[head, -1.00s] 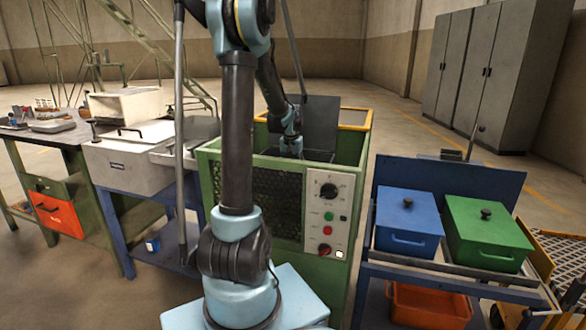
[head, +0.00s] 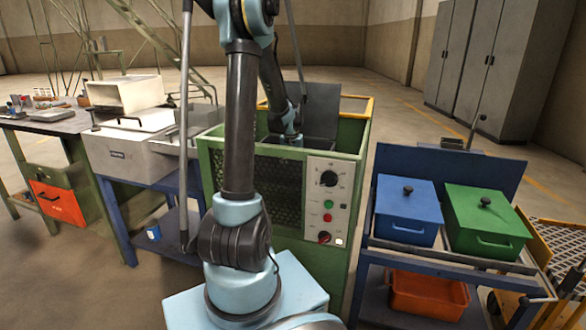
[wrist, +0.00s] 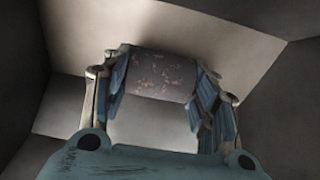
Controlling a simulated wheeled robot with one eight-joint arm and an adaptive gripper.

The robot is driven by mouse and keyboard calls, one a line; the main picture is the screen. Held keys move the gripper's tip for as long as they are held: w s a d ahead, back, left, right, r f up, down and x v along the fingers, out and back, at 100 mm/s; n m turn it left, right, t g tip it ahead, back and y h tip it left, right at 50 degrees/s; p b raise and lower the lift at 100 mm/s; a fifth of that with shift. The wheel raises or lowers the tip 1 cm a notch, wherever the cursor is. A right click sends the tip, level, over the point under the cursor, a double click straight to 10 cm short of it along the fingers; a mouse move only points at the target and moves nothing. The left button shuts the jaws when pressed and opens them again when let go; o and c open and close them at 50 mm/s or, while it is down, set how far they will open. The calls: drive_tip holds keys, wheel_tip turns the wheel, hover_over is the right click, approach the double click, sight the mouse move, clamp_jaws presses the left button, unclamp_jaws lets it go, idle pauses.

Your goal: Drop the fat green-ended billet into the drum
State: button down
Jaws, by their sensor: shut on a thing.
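My gripper (wrist: 163,88) is shut on a thick dark grey cylinder, the billet (wrist: 161,75), which has reddish specks on its side. The billet lies crosswise between the two fingers; its ends are covered, so no green shows. Plain grey walls surround the gripper in the wrist view. In the head view my arm reaches down into the open top of the green-framed machine (head: 330,245), and the wrist end (head: 287,125) is at the opening with the fingers mostly hidden. I cannot pick out the drum with certainty.
A raised dark lid (head: 321,108) stands right behind the gripper. To the right, a blue lidded box (head: 408,212) and a green lidded box (head: 487,222) sit on a blue cart, with an orange bin (head: 428,295) below. A white-topped bench unit (head: 130,150) stands left.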

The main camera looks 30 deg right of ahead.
drive_tip(key=shift+f, duration=0.3)
drive_tip(key=c, duration=0.6)
unclamp_jaws()
drive_tip(key=r, duration=0.8)
drive_tip(key=s+a+r, duration=0.1)
drive_tip(key=r, duration=0.4)
drive_tip(key=shift+r, duration=0.1)
drive_tip(key=shift+a, duration=0.15)
